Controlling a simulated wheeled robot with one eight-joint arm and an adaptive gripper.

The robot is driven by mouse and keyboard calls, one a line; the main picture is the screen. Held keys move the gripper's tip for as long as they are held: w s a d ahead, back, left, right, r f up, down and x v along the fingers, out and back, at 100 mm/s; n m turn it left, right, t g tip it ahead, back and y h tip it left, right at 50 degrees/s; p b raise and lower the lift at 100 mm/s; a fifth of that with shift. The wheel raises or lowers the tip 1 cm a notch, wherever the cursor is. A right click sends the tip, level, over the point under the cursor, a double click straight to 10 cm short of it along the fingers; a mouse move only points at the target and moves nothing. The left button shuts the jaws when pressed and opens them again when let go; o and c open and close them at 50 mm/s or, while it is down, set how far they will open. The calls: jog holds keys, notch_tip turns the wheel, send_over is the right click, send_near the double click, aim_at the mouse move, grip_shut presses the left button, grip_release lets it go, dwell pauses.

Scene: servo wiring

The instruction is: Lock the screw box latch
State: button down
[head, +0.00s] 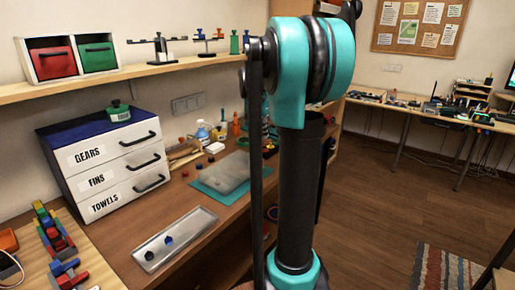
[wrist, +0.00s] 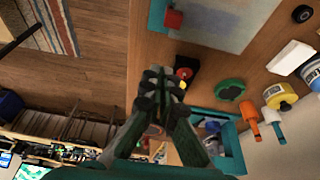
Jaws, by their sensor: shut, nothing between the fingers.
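In the wrist view, my gripper (wrist: 160,82) is shut and empty. Its dark fingertips meet over the wooden bench top. A teal-walled box (wrist: 232,155) with small mixed items inside lies just below and right of the fingers, partly hidden by them. It may be the screw box, but I cannot make out a latch or its state. A small red and black piece (wrist: 185,69) lies just right of the fingertips; I cannot tell what it is. In the head view, my arm hides the gripper and most of that bench area.
A teal mat (head: 208,188) lies on the bench. Floor at right is open.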

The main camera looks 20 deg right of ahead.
aim_at(259, 163)
jog(key=shift+w+r, duration=0.1)
jog(key=shift+w, duration=0.35)
jog(key=x, duration=1)
jog(key=shift+s+a, duration=0.35)
jog(key=shift+a, duration=0.2)
jog(key=shift+s+a, duration=0.4)
jog(key=shift+a, duration=0.15)
jog(key=shift+s+a, duration=0.4)
jog(key=shift+a, duration=0.15)
